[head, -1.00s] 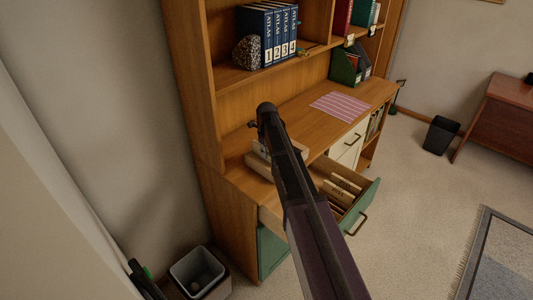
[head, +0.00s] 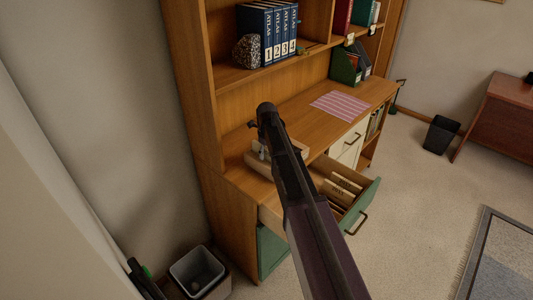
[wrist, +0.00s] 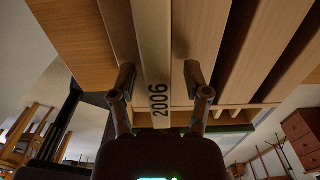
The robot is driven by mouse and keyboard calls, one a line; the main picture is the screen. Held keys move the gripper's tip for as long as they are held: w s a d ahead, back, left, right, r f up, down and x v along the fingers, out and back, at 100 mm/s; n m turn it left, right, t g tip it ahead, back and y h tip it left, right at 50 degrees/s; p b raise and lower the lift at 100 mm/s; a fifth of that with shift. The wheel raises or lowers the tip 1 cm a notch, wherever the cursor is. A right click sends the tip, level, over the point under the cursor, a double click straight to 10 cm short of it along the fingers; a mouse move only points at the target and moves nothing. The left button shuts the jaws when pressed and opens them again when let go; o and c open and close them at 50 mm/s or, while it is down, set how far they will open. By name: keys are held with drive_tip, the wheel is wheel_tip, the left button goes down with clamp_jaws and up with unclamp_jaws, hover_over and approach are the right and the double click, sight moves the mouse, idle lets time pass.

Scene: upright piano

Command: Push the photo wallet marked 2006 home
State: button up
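The photo wallet marked 2006 (wrist: 152,50) shows in the wrist view as a pale upright strip with black digits, standing in a row with tan neighbours. My gripper (wrist: 159,78) has its two fingers spread apart, one on each side of this strip. Gaps show between the strip and both fingers, and I cannot tell whether either finger touches anything. In the head view my arm hides the gripper. The open green-fronted drawer (head: 360,203) there holds several pale upright wallets, whose marks are too small to read surely.
A wooden box (head: 291,166) stands on the desk top beside my arm. A pink striped sheet (head: 340,106) lies on the desk. Blue atlases (head: 268,37) and a speckled stone block (head: 246,51) stand on the shelf. A grey bin (head: 197,271) stands on the floor at lower left.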

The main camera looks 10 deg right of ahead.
drive_tip(key=shift+r, duration=0.15)
wheel_tip(320, 180, up, 12)
drive_tip(key=p, duration=1.2)
drive_tip(key=shift+f, duration=0.2)
idle(0.9)
drive_tip(key=shift+s+n, duration=0.5)
drive_tip(key=shift+s, duration=0.05)
drive_tip(key=s+n, duration=2.7)
drive_tip(key=s, duration=0.1)
drive_tip(key=shift+d+n, duration=0.2)
drive_tip(key=shift+n, duration=0.2)
